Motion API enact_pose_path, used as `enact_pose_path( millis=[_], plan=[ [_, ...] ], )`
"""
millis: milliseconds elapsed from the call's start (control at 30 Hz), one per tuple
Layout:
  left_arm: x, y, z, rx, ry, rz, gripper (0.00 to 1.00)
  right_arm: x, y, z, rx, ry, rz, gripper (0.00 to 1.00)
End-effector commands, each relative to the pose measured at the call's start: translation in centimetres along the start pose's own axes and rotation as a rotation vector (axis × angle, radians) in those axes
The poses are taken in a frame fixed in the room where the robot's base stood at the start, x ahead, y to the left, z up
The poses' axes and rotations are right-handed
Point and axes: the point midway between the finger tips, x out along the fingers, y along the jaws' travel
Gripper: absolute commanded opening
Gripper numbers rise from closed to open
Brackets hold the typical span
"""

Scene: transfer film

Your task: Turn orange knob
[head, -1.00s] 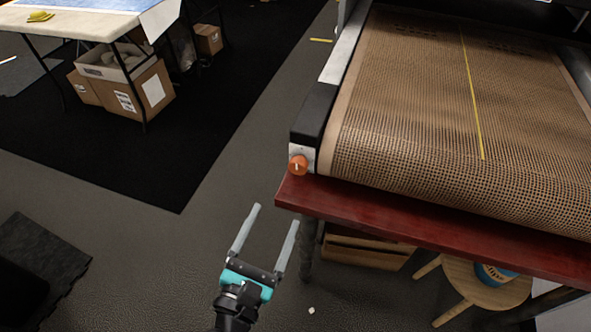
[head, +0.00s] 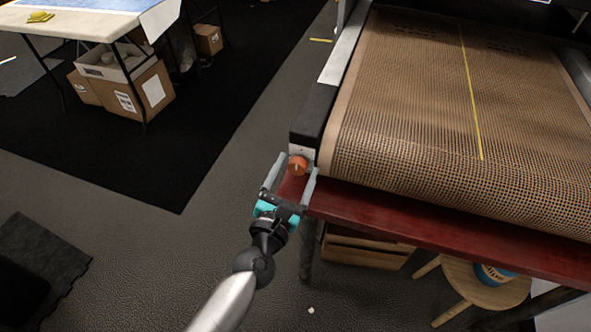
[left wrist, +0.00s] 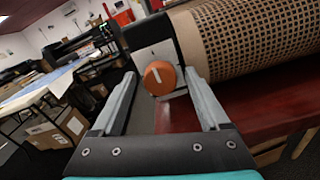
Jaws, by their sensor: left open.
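The orange knob (head: 298,166) sits on the white end plate at the near left corner of the conveyor machine. It also shows in the left wrist view (left wrist: 159,77), with a pale line mark tilted on its face. My left gripper (head: 296,163) is open, its two grey fingers pointing at the knob, one on each side. In the left wrist view the knob lies between the fingertips (left wrist: 160,80), with a gap on both sides. I cannot tell how deep the knob is between them. My right gripper is in neither view.
The brown mesh conveyor belt (head: 420,110) runs back from the knob's right. A red tabletop (head: 430,222) lies under it, its edge close to my left gripper. A wooden stool (head: 462,290) stands below. Open floor (head: 150,240) lies to the left.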

Motion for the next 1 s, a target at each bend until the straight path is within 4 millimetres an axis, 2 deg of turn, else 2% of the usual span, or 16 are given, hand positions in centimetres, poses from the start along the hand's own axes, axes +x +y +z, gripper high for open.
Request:
enact_pose_path(
  millis=[133, 800, 1000],
  plan=[
    [-0.02, 0.0, -0.01, 0.0, 0.0, 0.0, 0.76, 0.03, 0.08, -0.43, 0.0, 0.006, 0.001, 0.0],
    [-0.06, 0.01, -0.03, 0.0, 0.001, 0.0, 0.01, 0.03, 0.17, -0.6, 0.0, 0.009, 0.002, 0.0],
    [-0.06, 0.02, -0.04, 0.004, 0.001, 0.0, 0.0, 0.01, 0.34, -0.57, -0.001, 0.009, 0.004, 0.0]
  ],
)
